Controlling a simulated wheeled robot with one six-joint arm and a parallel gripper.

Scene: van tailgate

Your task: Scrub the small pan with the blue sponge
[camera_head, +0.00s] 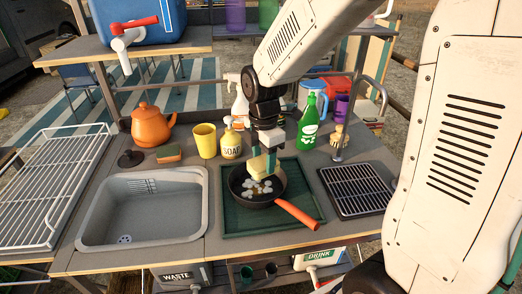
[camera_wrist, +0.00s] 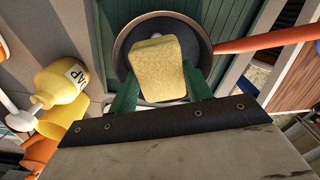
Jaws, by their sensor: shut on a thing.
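The small dark pan (camera_head: 238,190) sits on a green ribbed tray (camera_head: 300,187), its orange handle (camera_head: 297,214) pointing to the front right. Several white foamy patches (camera_head: 265,188) lie in the pan. My gripper (camera_head: 264,158) points down over the pan, its green fingers shut on a pale yellow sponge (camera_wrist: 158,65). The sponge also shows in the head view (camera_head: 257,168), at or just above the pan's inside; contact is unclear. No blue sponge shows. In the wrist view the sponge hides part of the pan (camera_wrist: 122,50).
A yellow soap bottle (camera_head: 231,143), yellow cup (camera_head: 205,141) and green bottle (camera_head: 309,122) stand behind the pan. An orange-brown and green sponge (camera_head: 168,153) lies by the orange kettle (camera_head: 150,125). An empty sink (camera_head: 145,205) is left; a grill (camera_head: 352,188) is right.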

